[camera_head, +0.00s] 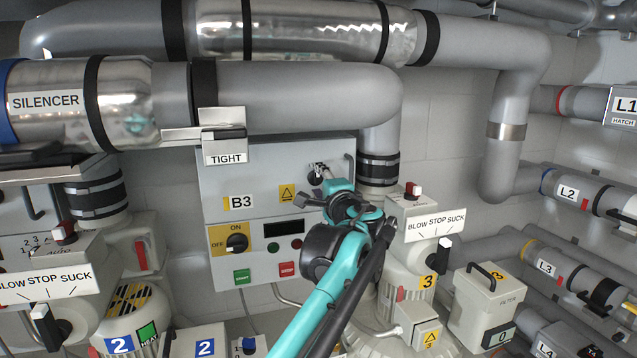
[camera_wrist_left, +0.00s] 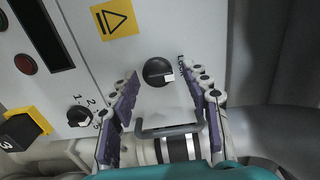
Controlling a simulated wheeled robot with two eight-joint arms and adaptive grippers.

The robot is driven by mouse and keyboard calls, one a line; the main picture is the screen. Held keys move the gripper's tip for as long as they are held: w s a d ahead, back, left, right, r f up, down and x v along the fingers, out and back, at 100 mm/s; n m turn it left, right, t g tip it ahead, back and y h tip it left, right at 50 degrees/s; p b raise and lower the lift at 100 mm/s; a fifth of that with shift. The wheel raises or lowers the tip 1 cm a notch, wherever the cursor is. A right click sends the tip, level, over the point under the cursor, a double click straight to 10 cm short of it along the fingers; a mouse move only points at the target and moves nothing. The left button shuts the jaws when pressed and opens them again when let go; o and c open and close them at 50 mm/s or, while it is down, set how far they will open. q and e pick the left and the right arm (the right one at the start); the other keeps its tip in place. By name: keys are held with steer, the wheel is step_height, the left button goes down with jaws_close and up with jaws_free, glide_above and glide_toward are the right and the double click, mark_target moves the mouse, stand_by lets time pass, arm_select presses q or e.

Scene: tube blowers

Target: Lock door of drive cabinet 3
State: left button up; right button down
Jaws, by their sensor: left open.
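Drive cabinet 3 is the light grey box marked B3 (camera_head: 240,170) on the back wall. A round black knob (camera_wrist_left: 158,71) sits on its door under a LOCK label. The white mark on the knob is at its right side in the left wrist view. The knob is partly hidden in the head view. The door's grey bar handle (camera_wrist_left: 168,131) is also in the left wrist view. My left gripper (camera_head: 312,186) is in front of the door. Its purple fingers (camera_wrist_left: 164,104) are spread, with the knob ahead between their tips and nothing held. My right gripper is not in view.
Below the door are an OFF/ON switch (camera_head: 237,242), a green button (camera_head: 242,276) and a red button (camera_head: 287,269). A thick grey pipe (camera_head: 300,95) runs above the cabinet. The BLOW STOP SUCK box (camera_head: 434,226) stands close to its right.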

arm_select(q)
steer(key=v, duration=1.2)
steer(key=shift+w, duration=0.1)
